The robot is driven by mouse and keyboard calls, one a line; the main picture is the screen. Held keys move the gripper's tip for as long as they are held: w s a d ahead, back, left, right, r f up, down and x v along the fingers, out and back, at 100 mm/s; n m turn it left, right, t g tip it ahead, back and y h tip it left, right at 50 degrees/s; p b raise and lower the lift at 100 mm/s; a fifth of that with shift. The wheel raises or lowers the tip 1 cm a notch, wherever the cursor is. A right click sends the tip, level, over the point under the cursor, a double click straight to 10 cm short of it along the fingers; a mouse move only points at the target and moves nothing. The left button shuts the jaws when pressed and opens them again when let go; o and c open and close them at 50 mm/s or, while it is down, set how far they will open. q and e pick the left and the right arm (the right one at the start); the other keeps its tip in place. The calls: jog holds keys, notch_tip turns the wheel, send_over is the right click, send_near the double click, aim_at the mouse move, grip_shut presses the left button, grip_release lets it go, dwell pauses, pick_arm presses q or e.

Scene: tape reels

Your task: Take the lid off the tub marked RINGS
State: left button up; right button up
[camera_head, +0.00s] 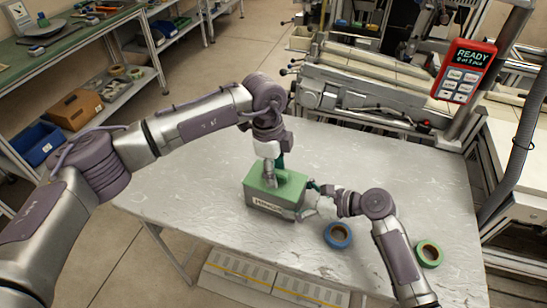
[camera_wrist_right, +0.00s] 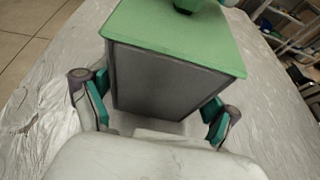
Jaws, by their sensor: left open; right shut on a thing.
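The tub marked RINGS (camera_head: 262,203) is a grey box standing on the table, its white label facing the front. Its green lid (camera_head: 292,183) sits on top and looks level. In the right wrist view the lid (camera_wrist_right: 185,40) overhangs the grey tub wall (camera_wrist_right: 155,85). My left gripper (camera_head: 272,180) points down at the top of the lid, open; its fingertips are partly hidden. My right gripper (camera_head: 309,198) is shut on the tub from the right, below the lid, with a teal-padded finger on each side in the wrist view (camera_wrist_right: 157,103).
A blue tape reel (camera_head: 338,235) lies close to my right gripper, and a green reel (camera_head: 429,254) lies near the table's right edge. The left part of the table (camera_head: 185,190) is clear. A machine with a red READY panel (camera_head: 465,70) stands behind.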

aim_at(276, 171)
pick_arm(q)
jog(key=shift+f, duration=0.25)
grip_shut()
jog(key=shift+r, duration=0.2)
dwell(0.6)
jog(key=shift+r, duration=0.95)
jog(key=shift+r, duration=2)
pick_arm(e)
jog(key=o, duration=1.4)
